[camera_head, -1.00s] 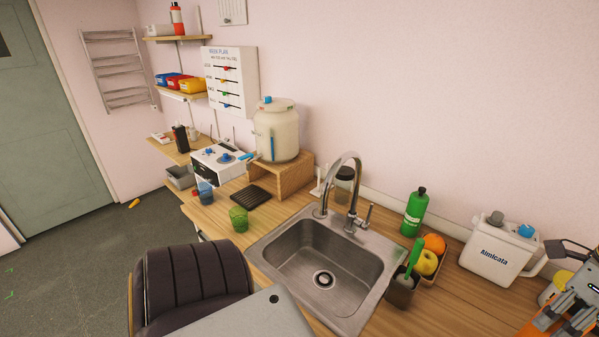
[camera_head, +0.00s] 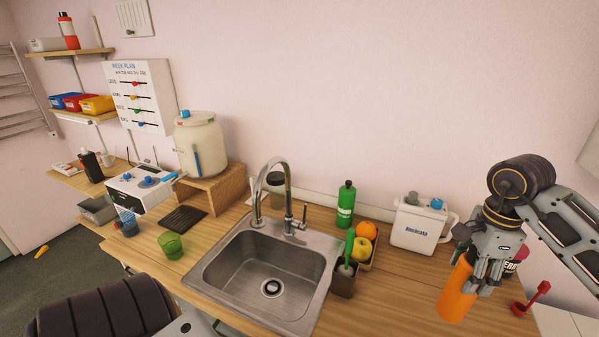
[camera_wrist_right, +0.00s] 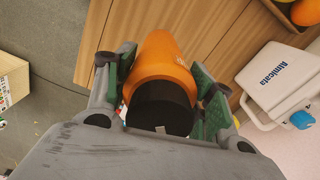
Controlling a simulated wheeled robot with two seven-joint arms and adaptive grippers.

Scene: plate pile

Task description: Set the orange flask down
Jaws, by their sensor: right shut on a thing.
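The orange flask (camera_head: 457,294) is upright, slightly tilted, at the right of the head view, over the wooden counter (camera_head: 385,305). My right gripper (camera_head: 476,275) is shut on its upper part, fingers on both sides. In the right wrist view, the flask (camera_wrist_right: 163,62) with its black cap (camera_wrist_right: 160,108) sits between the fingers of my right gripper (camera_wrist_right: 162,85). I cannot tell whether the base of the flask touches the counter. My left gripper is not in view.
A white jug (camera_head: 420,226) stands behind the flask to the left. A fruit box (camera_head: 366,260), brush holder (camera_head: 344,283) and sink (camera_head: 262,270) lie left. Bare counter is left of the flask.

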